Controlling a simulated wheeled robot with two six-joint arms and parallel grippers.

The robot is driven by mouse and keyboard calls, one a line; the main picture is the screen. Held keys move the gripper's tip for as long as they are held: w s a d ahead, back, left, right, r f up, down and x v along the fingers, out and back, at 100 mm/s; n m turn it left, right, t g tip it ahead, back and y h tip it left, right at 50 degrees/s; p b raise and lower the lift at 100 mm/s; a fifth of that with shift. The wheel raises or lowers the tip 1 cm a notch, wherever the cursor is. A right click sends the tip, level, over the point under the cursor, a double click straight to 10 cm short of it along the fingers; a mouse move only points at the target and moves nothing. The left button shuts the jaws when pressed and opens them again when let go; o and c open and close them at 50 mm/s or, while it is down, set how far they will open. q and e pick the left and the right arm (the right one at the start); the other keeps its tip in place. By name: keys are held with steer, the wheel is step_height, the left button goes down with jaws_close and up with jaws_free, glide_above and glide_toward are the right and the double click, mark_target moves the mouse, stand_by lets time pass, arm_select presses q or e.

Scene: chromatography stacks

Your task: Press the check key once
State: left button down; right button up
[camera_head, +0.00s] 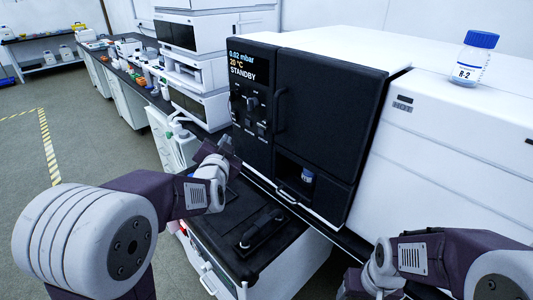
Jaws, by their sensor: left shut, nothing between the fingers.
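The black instrument's control panel (250,95) shows a lit display (243,66) reading 0.02 mbar, 20 °C and STANDBY. Below the display is a group of small dark keys (251,115). Their labels are too small to read, so I cannot tell which is the check key. My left gripper (226,143) is shut and empty, just below and to the left of the keys. I see no clear contact with the panel. My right gripper (354,286) shows only in part at the bottom edge, and its fingers are not clear.
A small blue-capped vial (307,175) stands in the instrument's lower recess. A bottle marked R-2 (472,62) stands on the white unit (455,130) at right. A black-topped cart (225,240) lies below my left gripper. White stacked modules (200,40) stand behind, left of the panel.

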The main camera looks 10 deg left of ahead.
mark_target(261, 132)
arm_select(q)
steer(key=w+d+f+p, duration=0.2)
steer(key=w+d+p, duration=0.1)
steer(key=w+d, duration=0.3)
steer(key=shift+w+d+f, duration=0.15)
steer(key=shift+w+d, duration=0.1)
steer(key=shift+w, duration=0.15)
arm_select(e)
steer(key=shift+d+r, duration=0.35)
steer(key=shift+r, duration=0.35)
arm_select(q)
steer(key=shift+w+d, duration=0.1)
arm_select(e)
steer(key=shift+r, duration=0.15)
stand_by(1.5)
arm_select(q)
steer(key=shift+w+d+p, duration=0.15)
steer(key=shift+w+p, duration=0.1)
steer(key=shift+p, duration=0.05)
arm_select(e)
steer(key=shift+r, duration=0.2)
